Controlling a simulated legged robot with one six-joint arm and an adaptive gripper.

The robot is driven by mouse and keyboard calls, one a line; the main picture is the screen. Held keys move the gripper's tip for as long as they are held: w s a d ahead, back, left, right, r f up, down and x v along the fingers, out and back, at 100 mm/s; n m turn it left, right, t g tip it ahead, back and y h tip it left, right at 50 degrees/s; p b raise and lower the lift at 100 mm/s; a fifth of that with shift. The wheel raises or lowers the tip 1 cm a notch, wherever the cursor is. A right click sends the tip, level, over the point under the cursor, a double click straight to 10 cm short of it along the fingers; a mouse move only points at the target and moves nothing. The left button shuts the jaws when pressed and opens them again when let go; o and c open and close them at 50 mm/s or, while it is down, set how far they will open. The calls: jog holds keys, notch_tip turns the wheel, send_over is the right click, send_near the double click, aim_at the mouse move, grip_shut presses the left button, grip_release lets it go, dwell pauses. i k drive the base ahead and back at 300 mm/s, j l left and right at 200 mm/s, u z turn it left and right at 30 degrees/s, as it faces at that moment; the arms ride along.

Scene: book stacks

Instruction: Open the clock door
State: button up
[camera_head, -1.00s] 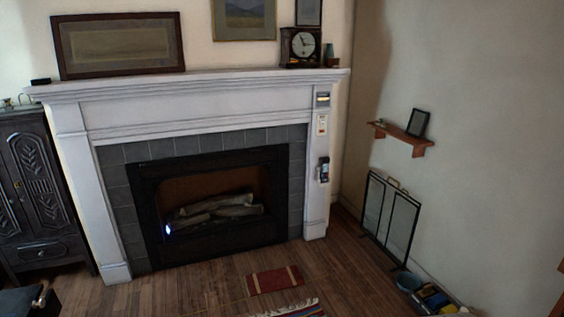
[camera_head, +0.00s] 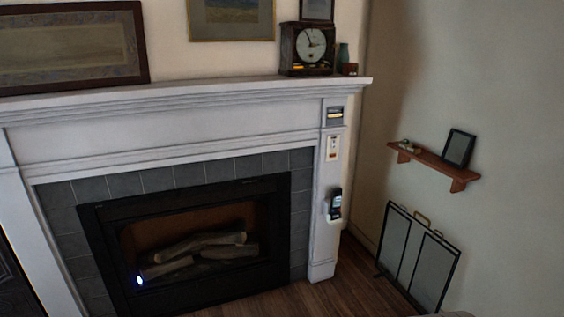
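A dark mantel clock (camera_head: 307,48) with a pale round face stands at the right end of the white mantel shelf (camera_head: 200,94). Its face looks towards me. Whether a door on its front is open or shut is too small to tell. My gripper does not show in the view.
A green bottle and small brown pot (camera_head: 349,69) stand just right of the clock. Framed pictures (camera_head: 75,48) stand or hang behind the mantel. A fireplace (camera_head: 195,250) lies below. A wooden wall shelf (camera_head: 432,163) and a folded fire screen (camera_head: 418,262) are at the right.

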aim_at(333, 45)
jog(key=i, duration=1.5)
